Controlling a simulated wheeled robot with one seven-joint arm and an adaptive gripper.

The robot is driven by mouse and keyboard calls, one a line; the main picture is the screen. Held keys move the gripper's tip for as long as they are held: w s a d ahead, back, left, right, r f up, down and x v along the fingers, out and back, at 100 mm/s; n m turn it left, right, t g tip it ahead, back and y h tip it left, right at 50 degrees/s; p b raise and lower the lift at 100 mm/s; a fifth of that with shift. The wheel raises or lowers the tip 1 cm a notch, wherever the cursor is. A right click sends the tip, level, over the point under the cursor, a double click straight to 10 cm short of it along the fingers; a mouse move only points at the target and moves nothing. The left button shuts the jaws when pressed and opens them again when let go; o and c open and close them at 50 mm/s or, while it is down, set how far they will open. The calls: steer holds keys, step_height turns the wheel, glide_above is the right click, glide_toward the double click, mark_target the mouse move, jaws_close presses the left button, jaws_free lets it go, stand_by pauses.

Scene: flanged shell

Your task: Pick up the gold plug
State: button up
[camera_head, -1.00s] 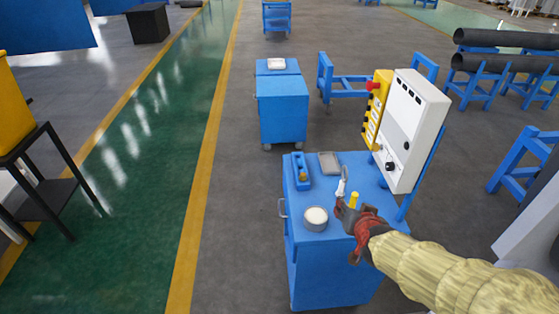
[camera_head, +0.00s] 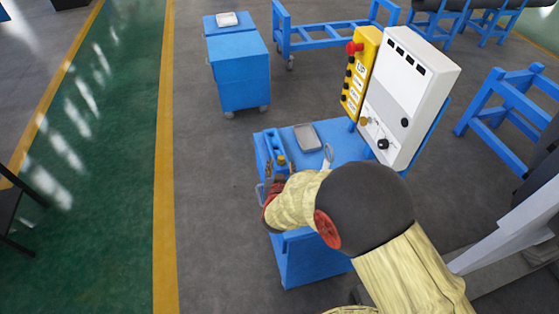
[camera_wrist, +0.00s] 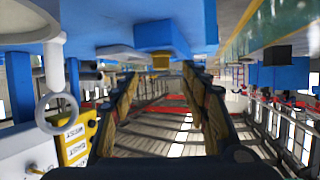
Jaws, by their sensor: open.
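The gold plug (camera_head: 281,160) shows as a small gold piece at the near end of a blue block (camera_head: 272,143) on the blue cart top (camera_head: 345,147). In the wrist view, which looks upside down, the gold plug (camera_wrist: 161,62) hangs from the blue block (camera_wrist: 168,36), between and beyond the two fingers. My gripper (camera_head: 279,170) is at the cart's left side, close to the plug. In the wrist view my gripper (camera_wrist: 160,88) is open, with nothing between its fingers. My arm hides the near part of the cart top.
A white control panel (camera_head: 408,95) and yellow button box (camera_head: 361,72) rise behind. Another blue cart (camera_head: 240,75) stands farther back; grey floor lies left.

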mark_target(281, 160)
steer(key=b+x, duration=0.1)
steer(key=x, duration=0.3)
steer(key=shift+w+f, duration=0.15)
steer(key=shift+w, duration=0.1)
steer(key=shift+c, duration=0.4)
steer(key=c, duration=1.1)
steer(key=shift+o, duration=0.2)
